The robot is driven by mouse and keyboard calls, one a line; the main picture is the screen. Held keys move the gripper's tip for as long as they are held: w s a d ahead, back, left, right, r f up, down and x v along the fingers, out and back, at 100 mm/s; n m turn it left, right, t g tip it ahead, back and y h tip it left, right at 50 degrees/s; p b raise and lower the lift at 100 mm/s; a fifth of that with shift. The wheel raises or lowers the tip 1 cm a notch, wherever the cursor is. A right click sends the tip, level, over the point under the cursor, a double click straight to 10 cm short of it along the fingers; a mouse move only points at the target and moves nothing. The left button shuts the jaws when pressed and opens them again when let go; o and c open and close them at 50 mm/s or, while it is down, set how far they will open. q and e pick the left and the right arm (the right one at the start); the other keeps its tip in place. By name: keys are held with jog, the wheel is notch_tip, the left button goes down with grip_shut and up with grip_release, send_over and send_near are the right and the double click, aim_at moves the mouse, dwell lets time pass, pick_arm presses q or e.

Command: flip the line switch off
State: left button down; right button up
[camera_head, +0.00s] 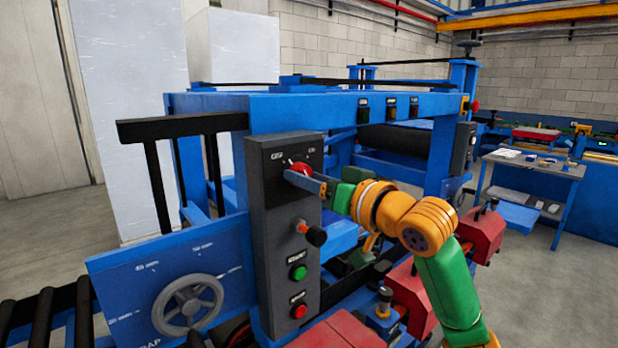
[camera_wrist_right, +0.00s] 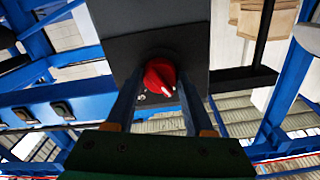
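The line switch is a red rotary knob (camera_head: 298,170) at the top of a dark grey control panel (camera_head: 278,225), with small white lettering above it. My right gripper (camera_head: 306,180) reaches in from the right, with its blue fingers at the knob. In the right wrist view the red knob (camera_wrist_right: 160,78) lies between the two fingers of the right gripper (camera_wrist_right: 158,90). The fingers stand apart, with a visible gap to the knob on each side. The knob's exact pointing direction is hard to read. My left gripper is not in view.
Below the knob are a black-and-red lever (camera_head: 313,235), a green button (camera_head: 298,272) and a red button (camera_head: 298,310). A grey handwheel (camera_head: 187,304) is at lower left. Blue machine frame (camera_head: 265,112) surrounds the panel. A side table (camera_head: 530,168) stands at right.

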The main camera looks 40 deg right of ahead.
grip_shut()
jog(key=n, duration=0.3)
jog(key=o, duration=1)
grip_release()
jog(key=shift+c, duration=0.2)
